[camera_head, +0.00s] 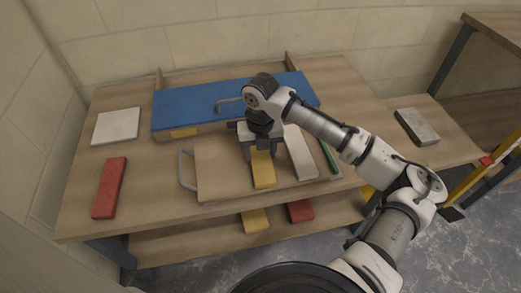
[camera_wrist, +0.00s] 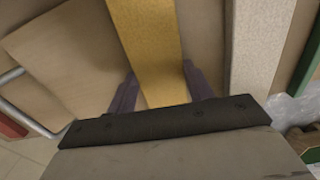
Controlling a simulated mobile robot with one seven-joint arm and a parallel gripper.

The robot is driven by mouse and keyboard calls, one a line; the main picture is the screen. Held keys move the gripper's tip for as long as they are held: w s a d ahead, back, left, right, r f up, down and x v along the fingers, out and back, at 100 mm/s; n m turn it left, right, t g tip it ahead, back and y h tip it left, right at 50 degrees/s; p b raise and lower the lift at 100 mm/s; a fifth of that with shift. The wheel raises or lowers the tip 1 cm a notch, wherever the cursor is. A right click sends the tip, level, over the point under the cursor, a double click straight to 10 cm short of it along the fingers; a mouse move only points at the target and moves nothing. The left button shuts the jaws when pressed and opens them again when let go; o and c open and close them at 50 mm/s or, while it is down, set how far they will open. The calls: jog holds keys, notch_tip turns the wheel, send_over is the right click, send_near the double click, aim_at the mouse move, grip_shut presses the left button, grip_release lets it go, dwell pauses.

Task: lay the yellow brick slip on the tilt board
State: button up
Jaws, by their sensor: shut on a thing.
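The yellow brick slip (camera_head: 263,172) is a long flat bar in the middle of the table, pointing toward the front edge. My gripper (camera_head: 262,151) is shut on it from above, near its back end. In the wrist view the slip (camera_wrist: 150,45) runs between the two dark fingers of my gripper (camera_wrist: 161,92). I cannot tell whether it touches the wood under it. A blue board with a handle (camera_head: 190,105) is behind. I cannot tell which board is the tilt board.
A pale slip (camera_head: 299,153) lies close at the right, beside a green strip (camera_head: 329,158). A red slip (camera_head: 109,188) and white tile (camera_head: 116,126) lie left. Another yellow piece (camera_head: 184,132) shows under the blue board. A lower shelf holds yellow (camera_head: 255,221) and red (camera_head: 300,211) slips.

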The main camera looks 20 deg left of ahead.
jog(key=o, duration=1.3)
jog(key=shift+o, duration=0.2)
